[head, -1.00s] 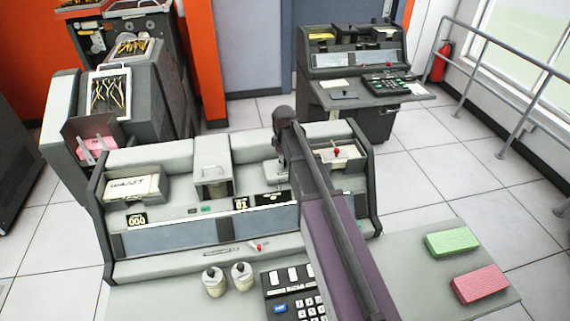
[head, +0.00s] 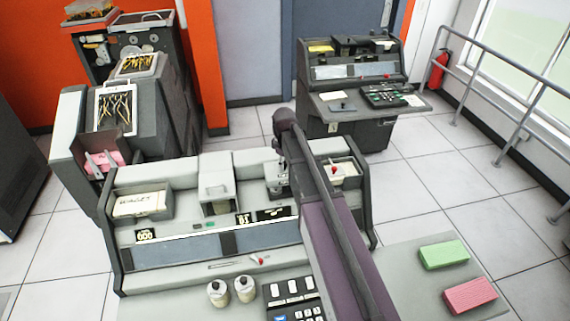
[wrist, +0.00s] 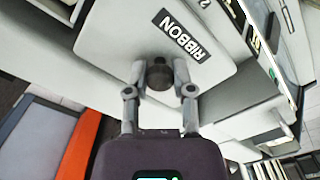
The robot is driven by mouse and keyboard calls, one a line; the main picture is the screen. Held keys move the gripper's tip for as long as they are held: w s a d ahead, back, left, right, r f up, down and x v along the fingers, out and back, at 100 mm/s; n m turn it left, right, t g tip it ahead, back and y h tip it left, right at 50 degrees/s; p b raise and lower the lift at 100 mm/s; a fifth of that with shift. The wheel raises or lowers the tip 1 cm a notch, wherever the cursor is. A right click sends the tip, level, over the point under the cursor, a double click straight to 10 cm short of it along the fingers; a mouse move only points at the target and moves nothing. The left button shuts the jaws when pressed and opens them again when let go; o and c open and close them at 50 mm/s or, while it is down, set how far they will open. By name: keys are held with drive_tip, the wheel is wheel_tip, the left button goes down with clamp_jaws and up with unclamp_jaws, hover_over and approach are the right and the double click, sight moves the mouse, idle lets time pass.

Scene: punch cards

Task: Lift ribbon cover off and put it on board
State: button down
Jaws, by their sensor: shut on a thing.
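The ribbon cover (wrist: 112,42) is a light grey plate with rounded corners and a black RIBBON label, large in the wrist view. My gripper (wrist: 160,70) is shut on the dark round knob (wrist: 159,76) of the cover, one finger on each side. In the head view my arm hides the gripper and the cover. Beside the arm there, a recess with metallic parts (head: 275,180) shows in the top of the grey machine (head: 185,178). A flat grey surface (head: 395,268), perhaps the board, lies at the lower right; I cannot tell for sure.
A green block (head: 444,254) and a pink block (head: 470,295) lie on the right part of the grey surface, with bare room to their left. Two small jars (head: 231,290) and a keypad (head: 292,292) stand in front of the machine. A box marked WAGES (head: 139,202) sits at its left.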

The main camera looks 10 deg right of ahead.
drive_tip(key=shift+r+p, duration=0.8)
drive_tip(key=shift+r, duration=0.35)
drive_tip(key=shift+r, duration=0.15)
drive_tip(key=shift+r+p, duration=1.85)
drive_tip(key=shift+p, duration=0.2)
drive_tip(key=shift+f, duration=0.1)
wheel_tip(320, 180, down, 7)
drive_tip(key=b, duration=0.7)
drive_tip(key=shift+s, duration=0.1)
